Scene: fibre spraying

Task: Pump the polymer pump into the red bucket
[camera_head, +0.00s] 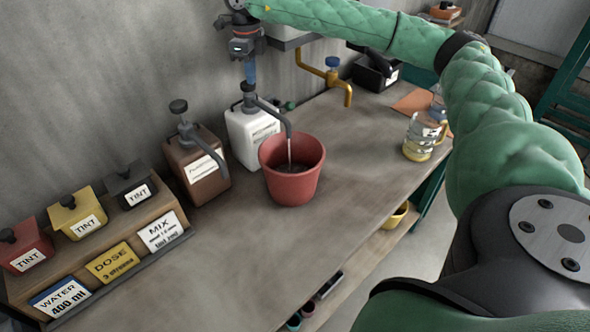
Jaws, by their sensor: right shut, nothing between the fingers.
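The red bucket (291,184) stands upright on the workbench, open at the top. A white pump container (248,141) with a grey spout stands behind it to the left; its label is too small to read. The spout reaches over the bucket, and a thin pale stream (289,151) runs from it into the bucket. My right gripper (249,78) is shut, pointing down onto the pump head of the white container. It appears to touch the head. A brown pump container (197,168) stands to the left, its spout apart from the bucket. My left gripper is out of view.
A tint rack (181,209) with red, yellow and black tint containers and cards is at the left. A brass tap (329,79) and a glass jug (421,137) are farther back. The front bench top is clear. A shelf below holds a yellow bucket (395,217).

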